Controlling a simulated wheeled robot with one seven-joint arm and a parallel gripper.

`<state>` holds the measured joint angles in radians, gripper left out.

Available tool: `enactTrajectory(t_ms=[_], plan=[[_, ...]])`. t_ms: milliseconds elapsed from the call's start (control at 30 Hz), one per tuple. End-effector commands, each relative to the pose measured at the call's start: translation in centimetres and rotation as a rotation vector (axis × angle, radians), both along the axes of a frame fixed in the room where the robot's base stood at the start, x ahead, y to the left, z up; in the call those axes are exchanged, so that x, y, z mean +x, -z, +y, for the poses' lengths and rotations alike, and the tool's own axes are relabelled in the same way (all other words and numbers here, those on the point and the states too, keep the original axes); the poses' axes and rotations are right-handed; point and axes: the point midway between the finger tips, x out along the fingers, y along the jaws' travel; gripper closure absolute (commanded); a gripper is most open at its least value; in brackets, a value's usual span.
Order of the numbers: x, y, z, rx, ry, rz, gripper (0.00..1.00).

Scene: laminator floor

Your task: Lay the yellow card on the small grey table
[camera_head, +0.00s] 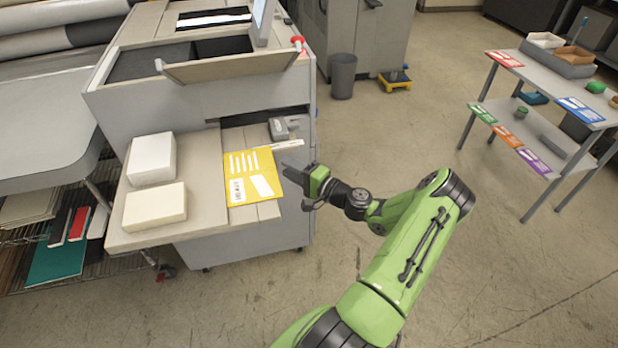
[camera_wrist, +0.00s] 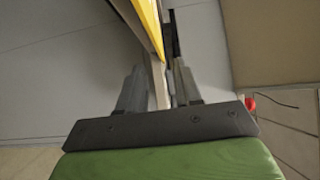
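The yellow card (camera_head: 250,176), printed with white and dark markings, lies on the machine's beige side shelf (camera_head: 203,168). Its edge also shows at the top of the wrist view (camera_wrist: 149,22).
A grey bin (camera_head: 342,76) and a yellow-based item (camera_head: 394,81) stand on the floor behind. The floor (camera_head: 440,100) between machine and two-tier table is open.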

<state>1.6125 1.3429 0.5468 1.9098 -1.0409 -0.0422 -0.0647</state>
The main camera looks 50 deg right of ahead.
Motion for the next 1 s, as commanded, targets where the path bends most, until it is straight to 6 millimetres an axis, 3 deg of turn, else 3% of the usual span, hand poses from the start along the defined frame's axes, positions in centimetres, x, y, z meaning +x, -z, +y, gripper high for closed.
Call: enactTrajectory(t_ms=[233,567,633,800,1000], plan=[[3.6,0.0,0.4,0.000,-0.001,0.000,0.66],[4.2,0.0,0.4,0.001,0.000,0.000,0.66],[4.2,0.0,0.4,0.001,0.000,0.000,0.72],[4.2,0.0,0.4,0.001,0.000,0.000,0.98],[4.2,0.0,0.4,0.001,0.000,0.000,1.00]])
